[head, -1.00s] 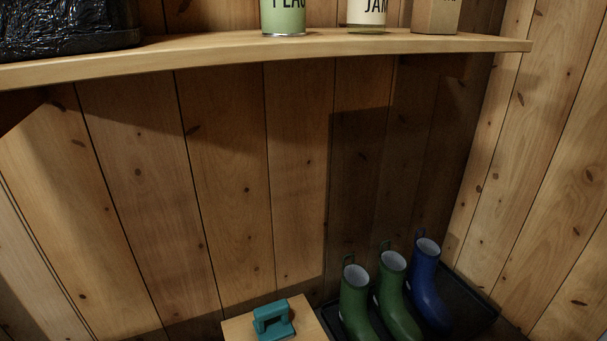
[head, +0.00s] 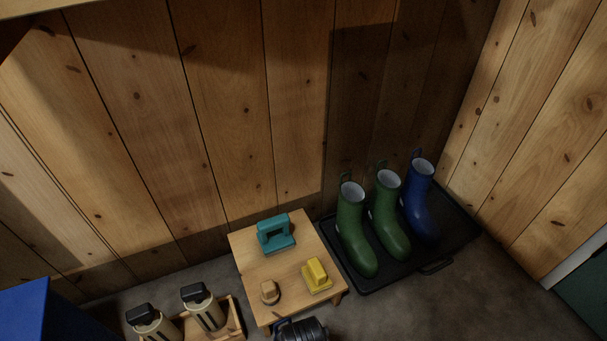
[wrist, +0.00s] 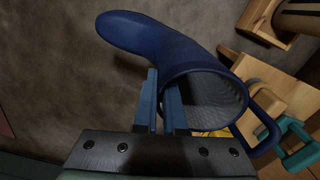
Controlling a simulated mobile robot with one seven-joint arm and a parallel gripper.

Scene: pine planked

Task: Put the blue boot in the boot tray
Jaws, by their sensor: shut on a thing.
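A blue boot (wrist: 150,38) is in my gripper (wrist: 161,80) in the wrist view. The fingers are shut on the rim side of its shaft, the open top faces right, and the toe points to the upper left. The black boot tray (head: 455,225) lies on the floor at the right. In it stand two green boots (head: 352,225) (head: 390,215) and another blue boot (head: 418,200), all upright. The right part of the tray is bare.
A low wooden table (head: 255,263) beside the tray holds a teal object (head: 275,238), a yellow object (head: 317,275) and a small tan one (head: 269,292). A dark ribbed object (head: 303,331) is in front. A wooden crate (head: 236,318) with flasks stands left. Walls close the back and right.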

